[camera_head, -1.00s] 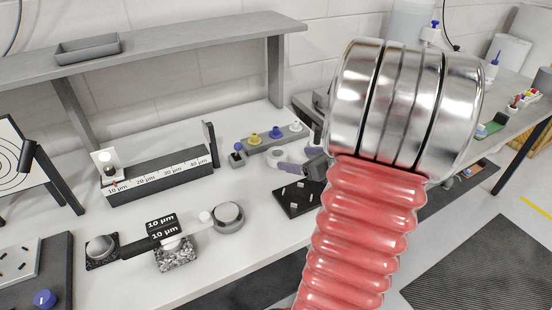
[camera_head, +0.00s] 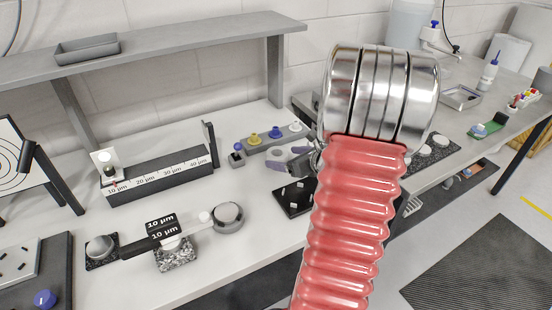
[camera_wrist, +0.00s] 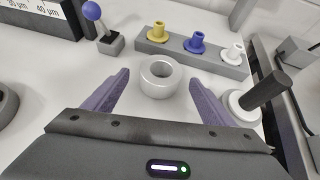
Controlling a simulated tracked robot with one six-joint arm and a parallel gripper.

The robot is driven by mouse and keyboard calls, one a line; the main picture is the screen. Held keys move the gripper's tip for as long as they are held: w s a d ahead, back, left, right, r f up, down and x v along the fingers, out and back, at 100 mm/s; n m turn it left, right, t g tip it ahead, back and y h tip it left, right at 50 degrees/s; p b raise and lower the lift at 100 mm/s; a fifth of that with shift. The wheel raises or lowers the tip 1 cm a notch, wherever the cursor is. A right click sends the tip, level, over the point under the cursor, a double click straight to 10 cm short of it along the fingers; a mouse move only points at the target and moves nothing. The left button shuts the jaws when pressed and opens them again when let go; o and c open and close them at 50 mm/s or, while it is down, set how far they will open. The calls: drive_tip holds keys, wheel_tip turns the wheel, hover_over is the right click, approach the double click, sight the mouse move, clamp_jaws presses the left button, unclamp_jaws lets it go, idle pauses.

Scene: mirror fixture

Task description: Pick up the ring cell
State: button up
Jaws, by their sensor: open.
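The ring cell is a short pale-grey ring (camera_wrist: 158,92) with a round hole, standing on the white bench top. In the wrist view it lies centrally, between the tips of my gripper's (camera_wrist: 160,78) two purple fingers or just beyond them, with gaps on both sides. My gripper is open and empty. In the head view the ring (camera_head: 278,153) is small and partly hidden by the fingers, and my red-sleeved arm covers much of the right side.
A grey block (camera_wrist: 205,56) with yellow, blue and white pegs stands behind the ring. A blue-ball stand (camera_wrist: 104,38) is at the left. A white round part with a dark handle (camera_wrist: 264,92) stands close to the right finger. A black tray (camera_head: 294,199) lies in front.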

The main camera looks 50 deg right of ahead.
sight(283, 157)
drive_tip(key=shift+x, duration=1.55)
drive_tip(key=c, duration=1.3)
drive_tip(key=shift+c, duration=0.2)
wheel_tip(283, 157, up, 10)
